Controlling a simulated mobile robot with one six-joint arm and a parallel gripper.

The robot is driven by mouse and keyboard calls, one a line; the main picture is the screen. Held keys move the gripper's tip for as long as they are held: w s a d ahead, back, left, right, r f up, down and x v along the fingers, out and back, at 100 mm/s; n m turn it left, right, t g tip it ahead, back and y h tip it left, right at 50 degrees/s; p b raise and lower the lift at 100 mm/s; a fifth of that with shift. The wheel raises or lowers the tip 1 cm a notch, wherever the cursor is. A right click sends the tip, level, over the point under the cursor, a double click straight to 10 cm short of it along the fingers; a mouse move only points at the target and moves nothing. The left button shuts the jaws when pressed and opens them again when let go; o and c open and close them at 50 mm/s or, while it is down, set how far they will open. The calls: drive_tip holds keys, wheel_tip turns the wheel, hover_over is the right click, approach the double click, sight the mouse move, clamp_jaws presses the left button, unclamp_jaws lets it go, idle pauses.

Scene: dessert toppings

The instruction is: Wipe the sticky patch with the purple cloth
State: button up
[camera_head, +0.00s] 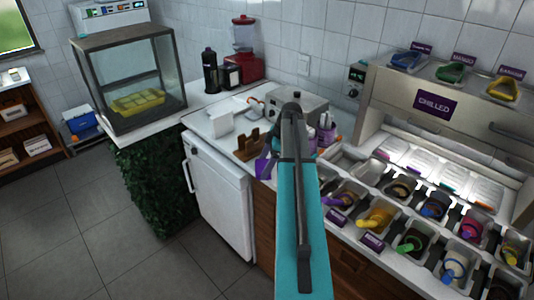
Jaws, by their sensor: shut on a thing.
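A purple cloth (264,167) shows just left of my teal arm, at the front edge of the white counter, with folded, pointed edges. Its right part is hidden behind the arm. My arm reaches up the middle of the view, and my gripper is hidden behind it. I cannot see the jaws or how they touch the cloth. I cannot make out the sticky patch; part of the counter is covered by the arm.
A brown wooden holder (248,144), a white box (220,121) and a grey metal appliance (302,108) stand close around the cloth. Topping tubs (376,218) with coloured handles fill the right counter. A glass case (130,80) stands left. Some white counter (198,127) is bare.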

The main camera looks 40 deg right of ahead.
drive_tip(key=shift+s+a, duration=0.1)
drive_tip(key=shift+a, duration=0.85)
drive_tip(key=shift+r, duration=0.25)
drive_tip(key=shift+r+p, duration=1.7)
drive_tip(key=shift+r, duration=2.15)
